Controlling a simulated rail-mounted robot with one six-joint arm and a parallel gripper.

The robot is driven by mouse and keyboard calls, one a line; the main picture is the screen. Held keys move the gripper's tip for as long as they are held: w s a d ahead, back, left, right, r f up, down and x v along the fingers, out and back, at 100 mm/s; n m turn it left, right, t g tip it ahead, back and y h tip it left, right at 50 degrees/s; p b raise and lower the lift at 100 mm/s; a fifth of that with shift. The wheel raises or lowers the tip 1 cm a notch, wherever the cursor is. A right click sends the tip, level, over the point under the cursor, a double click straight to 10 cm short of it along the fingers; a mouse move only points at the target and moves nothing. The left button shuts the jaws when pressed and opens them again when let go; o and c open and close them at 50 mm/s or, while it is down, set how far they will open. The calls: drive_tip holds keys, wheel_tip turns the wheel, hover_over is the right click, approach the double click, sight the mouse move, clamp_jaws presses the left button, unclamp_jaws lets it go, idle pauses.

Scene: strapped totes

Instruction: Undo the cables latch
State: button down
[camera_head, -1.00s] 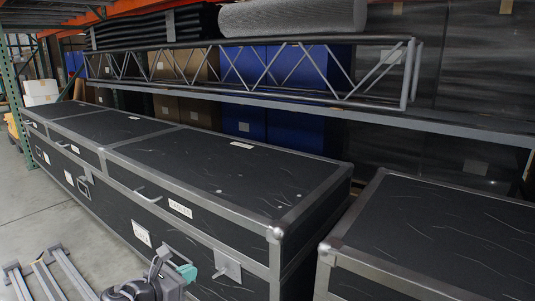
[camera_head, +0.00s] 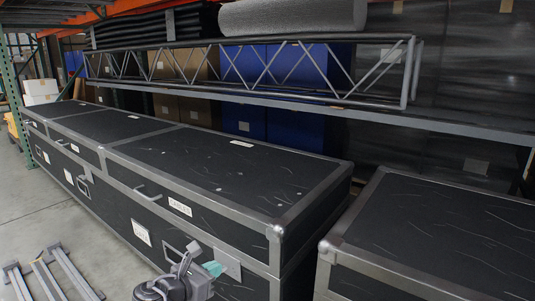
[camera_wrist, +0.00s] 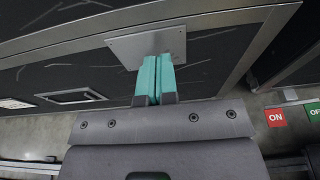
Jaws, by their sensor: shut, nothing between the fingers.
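The latch shows as a square grey metal plate (camera_head: 228,262) on the front of the long black case (camera_head: 220,165), near its right end. In the wrist view the latch plate (camera_wrist: 150,43) lies over the case's metal edge strip. My gripper (camera_head: 213,267) is at the plate's left part and covers some of it. In the wrist view my gripper's teal fingers (camera_wrist: 156,62) are together and empty, with their tips over the plate's lower edge. Whether they touch the plate, and any lever behind them, I cannot tell.
A white label (camera_head: 180,206) sits on the case's upper front, its text too small to read surely. A handle (camera_head: 147,193) is left of it. Another black case (camera_head: 430,235) stands close on the right. A metal frame (camera_head: 52,280) lies on the floor. Open floor is at left.

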drive_tip(key=shift+w+d, duration=0.35)
drive_tip(key=shift+w, duration=0.15)
drive_tip(key=shift+w, duration=0.1)
drive_tip(key=shift+w+a+r, duration=0.15)
drive_tip(key=shift+w+a, duration=0.1)
drive_tip(key=shift+a, duration=0.05)
drive_tip(key=shift+w+a+r, duration=0.1)
drive_tip(key=shift+w+a, duration=0.15)
drive_tip(key=shift+a, duration=0.05)
drive_tip(key=shift+w+d, duration=0.1)
drive_tip(key=shift+w, duration=0.1)
drive_tip(key=shift+w+a+f, duration=0.15)
drive_tip(key=shift+a, duration=0.3)
drive_tip(key=shift+w+a+f, duration=0.15)
drive_tip(key=shift+a, duration=0.25)
idle(0.3)
